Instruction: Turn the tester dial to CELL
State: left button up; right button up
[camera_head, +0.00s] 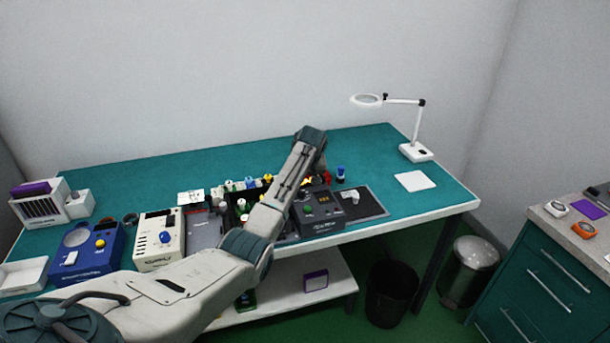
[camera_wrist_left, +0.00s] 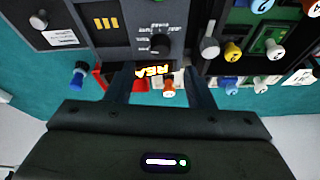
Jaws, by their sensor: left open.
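The dark grey tester (camera_head: 325,222) stands near the front of the teal bench, partly behind my left arm. In the left wrist view, the tester (camera_wrist_left: 120,50) shows upside down with a lit yellow display (camera_wrist_left: 152,71). Its black round dial (camera_wrist_left: 160,42) sits among small white labels, which are too small to read surely, as is the pointer's direction. My right gripper is not in view.
A blue device (camera_head: 88,255) and a cream device (camera_head: 160,240) stand to the left. Several coloured-capped pieces crowd beside the tester. A blue-capped piece (camera_head: 341,172) stands behind it. A magnifier lamp (camera_head: 415,151) is at the right. The bench's back is clear.

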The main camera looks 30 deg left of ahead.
pick_arm(q)
jog(key=shift+b+v, duration=0.45)
jog(key=shift+v, duration=1.75)
